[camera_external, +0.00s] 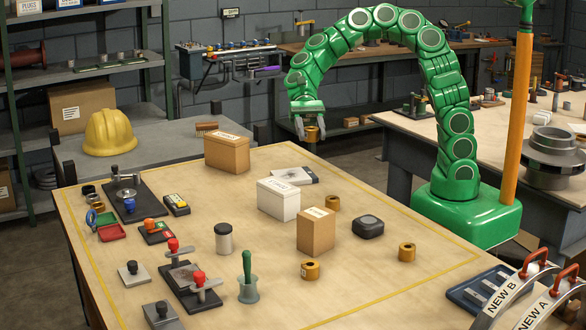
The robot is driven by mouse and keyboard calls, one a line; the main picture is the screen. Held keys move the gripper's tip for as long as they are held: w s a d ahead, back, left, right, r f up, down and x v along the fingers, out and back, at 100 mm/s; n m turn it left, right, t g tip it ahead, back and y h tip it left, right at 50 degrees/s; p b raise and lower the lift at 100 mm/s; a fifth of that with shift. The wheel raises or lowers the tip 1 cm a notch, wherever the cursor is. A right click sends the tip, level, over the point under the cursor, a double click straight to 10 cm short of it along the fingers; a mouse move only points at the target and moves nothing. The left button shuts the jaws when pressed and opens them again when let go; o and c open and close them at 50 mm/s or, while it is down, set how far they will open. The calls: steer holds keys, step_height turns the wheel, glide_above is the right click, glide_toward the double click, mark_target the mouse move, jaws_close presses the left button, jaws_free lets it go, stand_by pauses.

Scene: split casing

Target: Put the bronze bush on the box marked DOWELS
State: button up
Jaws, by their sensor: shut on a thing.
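My gripper (311,135) hangs over the far edge of the wooden table and is shut on a bronze bush (313,133), holding it up in the air. Three boxes stand on the table: a wide tan box (226,155) at the back left, a white box (277,201) in the middle, and a tall tan box (316,232) in front of it. Each has a small label on top, too small to read, so I cannot tell which is marked DOWELS. The gripper is apart from all three boxes.
More bronze bushes lie on the table, by the tall box (333,203), at the front (310,270) and at the right (407,252). A dark rounded case (368,227) sits at the right. Clamps and a green-handled tool (247,280) crowd the left and front.

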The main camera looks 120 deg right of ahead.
steer(key=w+f, duration=0.2)
steer(key=w, duration=0.2)
glide_above(278, 184)
steer(key=s, duration=0.1)
steer(key=f, duration=0.4)
steer(key=shift+s+a+f, duration=0.1)
steer(key=shift+s+f, duration=0.05)
steer(key=shift+s, duration=0.05)
steer(key=shift+w+f, duration=0.65)
steer(key=shift+f, duration=0.15)
steer(key=shift+w+f, duration=0.1)
steer(key=shift+f, duration=1.5)
steer(key=shift+f, duration=0.15)
steer(key=o, duration=1.3)
